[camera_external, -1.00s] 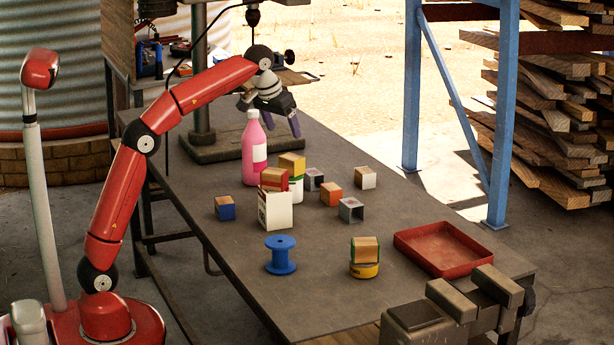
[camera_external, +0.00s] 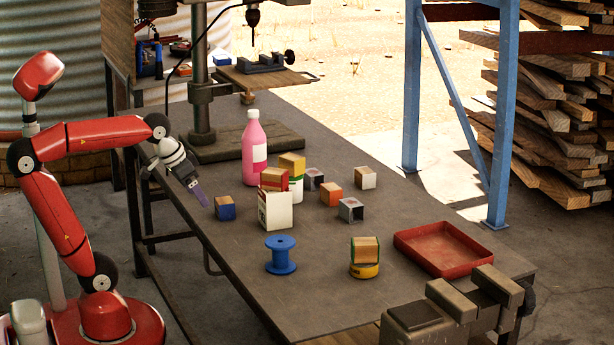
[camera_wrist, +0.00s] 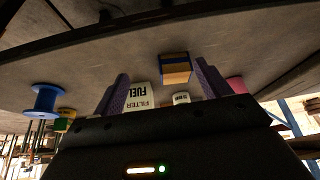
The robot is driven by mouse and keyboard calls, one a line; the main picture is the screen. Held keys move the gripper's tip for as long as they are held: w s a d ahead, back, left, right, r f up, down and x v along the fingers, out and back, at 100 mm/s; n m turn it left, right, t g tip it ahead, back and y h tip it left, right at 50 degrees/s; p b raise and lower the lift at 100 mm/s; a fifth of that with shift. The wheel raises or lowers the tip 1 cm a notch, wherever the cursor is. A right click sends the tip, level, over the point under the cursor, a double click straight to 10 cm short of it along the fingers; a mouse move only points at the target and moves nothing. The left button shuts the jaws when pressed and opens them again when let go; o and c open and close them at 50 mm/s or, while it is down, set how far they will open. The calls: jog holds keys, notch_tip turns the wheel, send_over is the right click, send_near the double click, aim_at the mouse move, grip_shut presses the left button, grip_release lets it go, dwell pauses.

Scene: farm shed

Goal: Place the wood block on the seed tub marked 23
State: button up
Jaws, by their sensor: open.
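My gripper (camera_external: 198,194) is open and empty at the table's left edge, pointing down beside a wood block with blue sides (camera_external: 225,208). In the wrist view this block (camera_wrist: 175,68) shows between and just beyond the fingers (camera_wrist: 162,71). A yellow tub (camera_external: 364,270) near the front bears a wood-faced block with a green edge (camera_external: 365,249). A white and green tub (camera_external: 297,185) bears a yellow-sided block (camera_external: 291,162) and is partly hidden by a carton. I cannot read the number 23 on either tub.
A white filter carton (camera_external: 275,211) with a red block (camera_external: 274,178) on top stands right of the blue block. A pink bottle (camera_external: 254,150), blue spool (camera_external: 281,255), orange block (camera_external: 331,194), other small blocks and red tray (camera_external: 445,266) share the table. Its front left is clear.

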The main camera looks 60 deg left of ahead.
jog(key=s+f, duration=0.7)
jog(key=f, duration=0.1)
jog(key=shift+d+f+m, duration=0.25)
jog(key=shift+f+m, duration=0.15)
